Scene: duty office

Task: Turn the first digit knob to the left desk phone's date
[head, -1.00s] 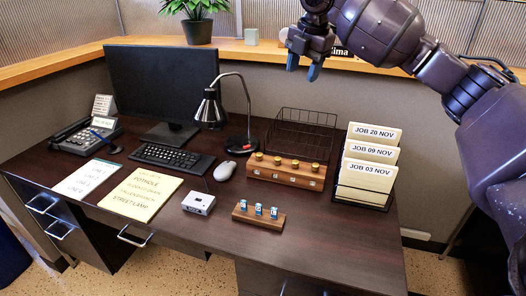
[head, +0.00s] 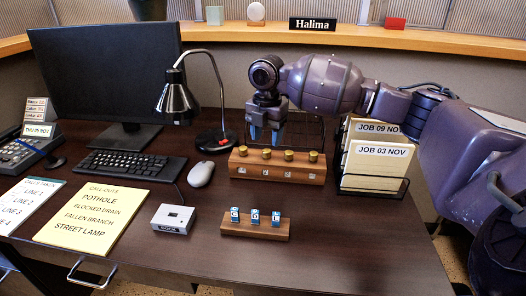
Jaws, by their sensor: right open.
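The desk phone (head: 22,150) stands at the left edge, partly cut off; its small display (head: 38,131) reads THU 05 NOV. A wooden block (head: 278,171) holds a row of several brass knobs, each with a small pale window below it on the front face; the digits are too small to read. The leftmost knob (head: 243,150) is uncovered. My right gripper (head: 265,136) points down with blue fingertips, open and empty, just above and behind the two left knobs; I see no contact. My left gripper is out of view.
A wire basket (head: 305,128) stands behind the block. A card rack (head: 372,187) with JOB cards is at its right, below my forearm. The lamp (head: 178,103) is at its left. A smaller wooden stand (head: 255,231) with blue tags and a white box (head: 173,219) lie in front.

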